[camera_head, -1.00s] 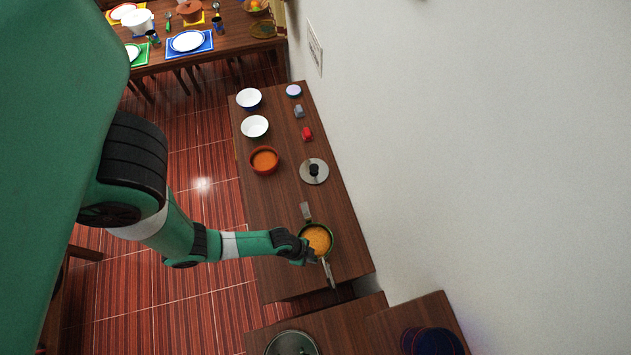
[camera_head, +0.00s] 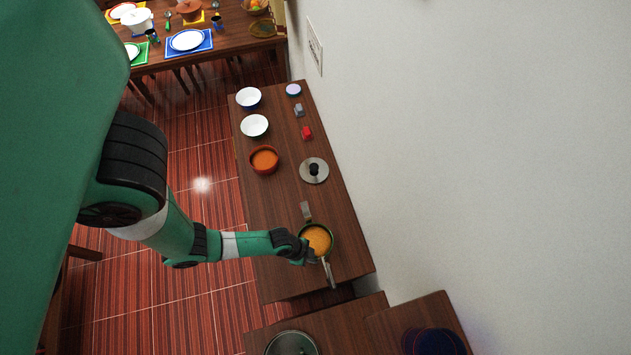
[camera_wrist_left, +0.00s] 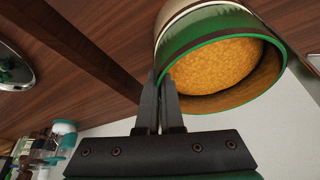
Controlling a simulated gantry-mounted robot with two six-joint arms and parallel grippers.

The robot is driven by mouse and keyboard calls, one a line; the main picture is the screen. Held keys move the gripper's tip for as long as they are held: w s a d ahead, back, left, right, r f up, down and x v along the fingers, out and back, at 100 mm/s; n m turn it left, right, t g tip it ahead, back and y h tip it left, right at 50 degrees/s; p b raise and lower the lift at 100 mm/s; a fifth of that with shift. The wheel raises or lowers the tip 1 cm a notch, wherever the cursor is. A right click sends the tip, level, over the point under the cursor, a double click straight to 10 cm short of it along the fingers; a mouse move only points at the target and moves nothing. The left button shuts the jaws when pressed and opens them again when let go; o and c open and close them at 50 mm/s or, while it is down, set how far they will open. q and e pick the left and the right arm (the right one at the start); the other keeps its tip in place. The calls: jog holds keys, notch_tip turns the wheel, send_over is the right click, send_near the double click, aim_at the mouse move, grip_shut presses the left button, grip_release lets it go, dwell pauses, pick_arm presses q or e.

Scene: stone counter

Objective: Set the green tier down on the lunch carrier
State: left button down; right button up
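The green tier (camera_head: 318,239) holds orange-yellow food and is at the near end of the wooden counter. It also shows large in the left wrist view (camera_wrist_left: 178,80), tilted in the picture, with a cream band behind its green wall. The lunch carrier shows only as grey metal arms (camera_head: 306,211) on either side of the tier; its body is mostly hidden beneath. I cannot tell whether the tier rests on it. My left gripper (camera_head: 308,258) is at the tier's near-left rim. In the left wrist view its fingers (camera_wrist_left: 160,85) are closed together on the rim wall. My right gripper is not in view.
A round lid with a black knob (camera_head: 314,170), an orange bowl (camera_head: 264,160) and two white bowls (camera_head: 249,98) stand farther along the counter. Small items, including a red one (camera_head: 307,132), line the wall side. A glass-like round lid (camera_head: 291,344) lies on the nearer table.

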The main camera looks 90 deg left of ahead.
pick_arm(q)
jog(key=shift+f, duration=0.1)
jog(key=c, duration=1)
grip_release()
jog(key=p+v, duration=0.3)
jog(key=v, duration=0.8)
jog(key=shift+r, duration=0.3)
jog(key=shift+s+a, duration=0.1)
jog(key=shift+a, duration=0.05)
